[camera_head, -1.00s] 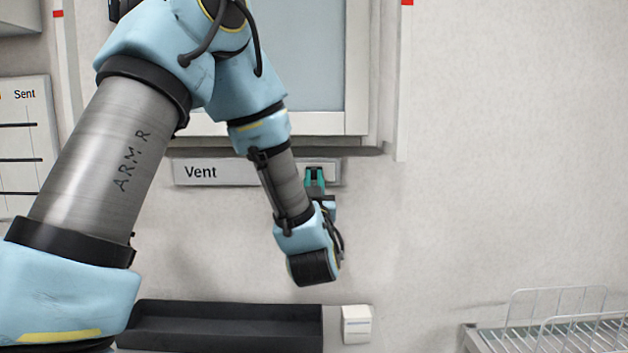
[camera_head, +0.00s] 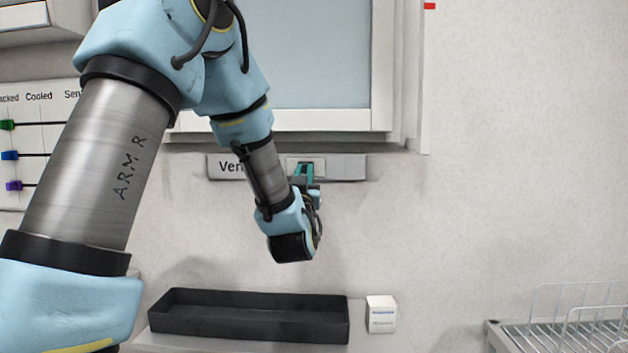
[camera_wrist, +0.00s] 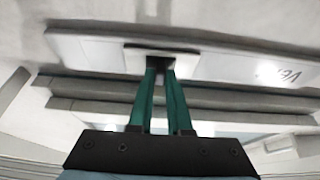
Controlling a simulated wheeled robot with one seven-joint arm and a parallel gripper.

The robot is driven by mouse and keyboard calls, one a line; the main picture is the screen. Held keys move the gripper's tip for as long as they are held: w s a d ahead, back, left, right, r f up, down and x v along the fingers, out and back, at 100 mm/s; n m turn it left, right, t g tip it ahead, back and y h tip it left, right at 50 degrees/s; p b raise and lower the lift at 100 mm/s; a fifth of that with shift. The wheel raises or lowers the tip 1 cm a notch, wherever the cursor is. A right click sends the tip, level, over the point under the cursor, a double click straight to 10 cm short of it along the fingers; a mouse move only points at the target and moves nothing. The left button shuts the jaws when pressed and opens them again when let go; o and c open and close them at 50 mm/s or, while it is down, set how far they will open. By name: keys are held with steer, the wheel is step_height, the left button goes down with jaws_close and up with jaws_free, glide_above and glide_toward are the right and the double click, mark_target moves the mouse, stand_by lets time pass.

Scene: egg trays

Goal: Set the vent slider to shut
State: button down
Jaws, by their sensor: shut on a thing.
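The vent strip (camera_head: 345,167) is a pale grey bar on the wall below the window frame, with the label "Vent" partly covered by my arm. Its slider (camera_head: 319,162) is a lighter plate with a small knob, now near the middle of the bar, with bare strip to its right. My gripper (camera_head: 304,172), with green fingers, is shut on the slider's knob. In the wrist view, the slider (camera_wrist: 137,60) lies at the fingertips of my gripper (camera_wrist: 161,66), and the label shows upside down at the right. The fingers hide most of the knob. I see no end markings.
A black tray (camera_head: 250,331) and a small white box (camera_head: 381,314) stand below on a ledge. A wire rack (camera_head: 570,330) is at the lower right. A board with coloured sliders (camera_head: 38,140) hangs at the left. The wall right of the strip is clear.

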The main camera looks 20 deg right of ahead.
steer(key=shift+w+a, duration=0.1)
steer(key=shift+a, duration=0.1)
steer(key=c, duration=0.8)
jaws_free()
steer(key=shift+c, duration=0.2)
steer(key=b+v, duration=0.4)
steer(key=v, duration=0.7)
